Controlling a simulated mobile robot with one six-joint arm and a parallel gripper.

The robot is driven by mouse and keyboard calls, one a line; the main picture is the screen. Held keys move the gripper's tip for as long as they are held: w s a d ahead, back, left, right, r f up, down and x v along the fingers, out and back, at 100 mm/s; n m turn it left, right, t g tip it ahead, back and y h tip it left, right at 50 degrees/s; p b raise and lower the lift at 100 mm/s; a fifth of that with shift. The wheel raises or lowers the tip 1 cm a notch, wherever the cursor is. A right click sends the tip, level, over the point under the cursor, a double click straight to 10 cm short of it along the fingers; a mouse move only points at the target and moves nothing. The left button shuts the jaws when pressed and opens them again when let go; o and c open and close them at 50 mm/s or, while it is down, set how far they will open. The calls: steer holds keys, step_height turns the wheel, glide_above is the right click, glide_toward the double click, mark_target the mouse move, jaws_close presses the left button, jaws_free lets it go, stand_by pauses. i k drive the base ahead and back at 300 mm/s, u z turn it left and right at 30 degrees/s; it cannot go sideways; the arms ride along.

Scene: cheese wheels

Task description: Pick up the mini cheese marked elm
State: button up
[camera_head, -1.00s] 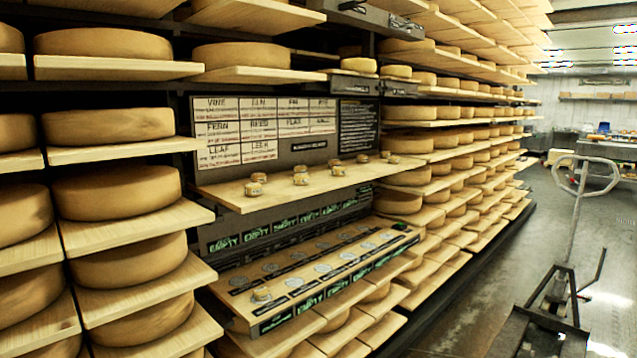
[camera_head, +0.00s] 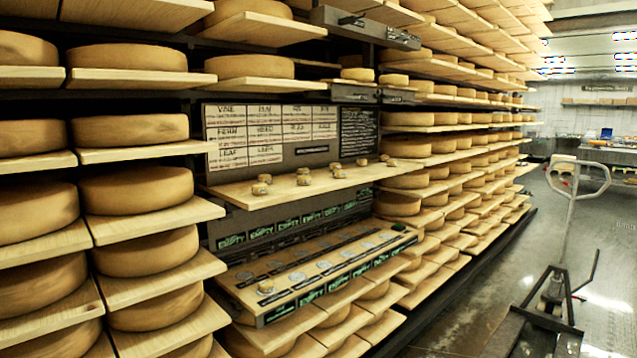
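Several mini cheeses (camera_head: 304,179) stand on a wooden shelf board (camera_head: 235,191) below a white name chart (camera_head: 265,135). The marks on the mini cheeses are too small to read, so I cannot tell which one is marked elm. The chart's top row has a blurred word in its second cell. My gripper is not in view.
Large cheese wheels on wooden boards fill the shelves on the left (camera_head: 134,190) and along the wall to the right. A metal pallet jack (camera_head: 556,300) stands on the floor at the right. The aisle floor (camera_head: 465,290) between is clear.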

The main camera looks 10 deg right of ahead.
mark_target(301, 180)
steer(key=u, duration=0.15)
steer(key=i, duration=0.95)
steer(key=z, duration=1)
steer(key=k, duration=0.15)
steer(key=u, duration=3.05)
